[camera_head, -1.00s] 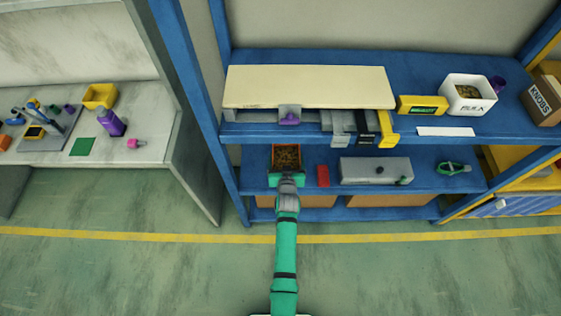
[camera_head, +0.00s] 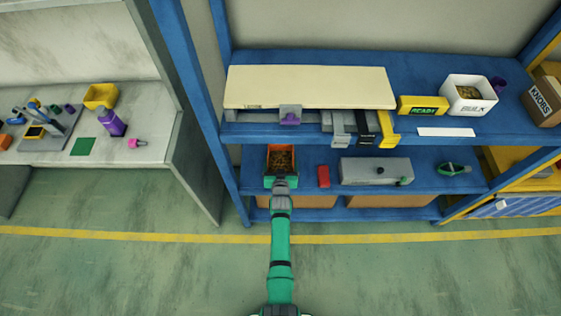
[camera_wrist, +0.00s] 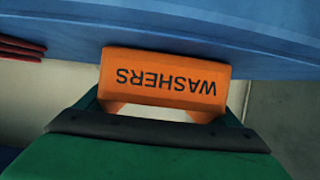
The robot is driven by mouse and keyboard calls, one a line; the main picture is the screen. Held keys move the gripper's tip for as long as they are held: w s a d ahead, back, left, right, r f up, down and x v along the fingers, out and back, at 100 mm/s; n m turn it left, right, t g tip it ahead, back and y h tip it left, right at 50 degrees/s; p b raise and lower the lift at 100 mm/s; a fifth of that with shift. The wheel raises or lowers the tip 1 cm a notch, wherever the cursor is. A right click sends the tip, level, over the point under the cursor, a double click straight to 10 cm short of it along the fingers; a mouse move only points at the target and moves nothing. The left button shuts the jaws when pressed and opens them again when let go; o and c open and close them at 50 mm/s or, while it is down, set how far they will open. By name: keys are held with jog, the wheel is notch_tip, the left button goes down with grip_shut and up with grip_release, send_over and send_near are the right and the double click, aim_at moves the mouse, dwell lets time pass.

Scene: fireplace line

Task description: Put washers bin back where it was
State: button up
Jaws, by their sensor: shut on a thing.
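The washers bin (camera_head: 269,164) is a small orange bin filled with brownish pieces. In the head view it is at the left end of the blue lower shelf (camera_head: 310,181). My gripper (camera_head: 279,184) is at the bin's front side. In the wrist view the orange front with the label WASHERS (camera_wrist: 165,80), seen upside down, lies between the fingers of my gripper (camera_wrist: 165,108). My gripper is shut on the bin. Whether the bin's underside touches the shelf cannot be told.
A red block (camera_head: 323,176) and a grey case (camera_head: 376,170) stand to the right on the same shelf. The upper shelf (camera_head: 300,132), with a cream board (camera_head: 307,87) and hanging brackets, is above. A blue upright (camera_head: 221,150) is close on the left.

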jog(key=shift+f, duration=0.1)
jog(key=o, duration=1.3)
jog(key=v, duration=1.2)
jog(key=shift+s, duration=0.1)
jog(key=s+r, duration=0.4)
jog(key=s, duration=0.6)
jog(key=s+r+t, duration=0.1)
jog(key=s+r, duration=0.4)
jog(key=s, duration=0.5)
jog(key=s+r, duration=0.4)
jog(key=s, duration=0.6)
jog(key=s+r, duration=0.7)
jog(key=r, duration=0.4)
jog(key=shift+t, duration=0.4)
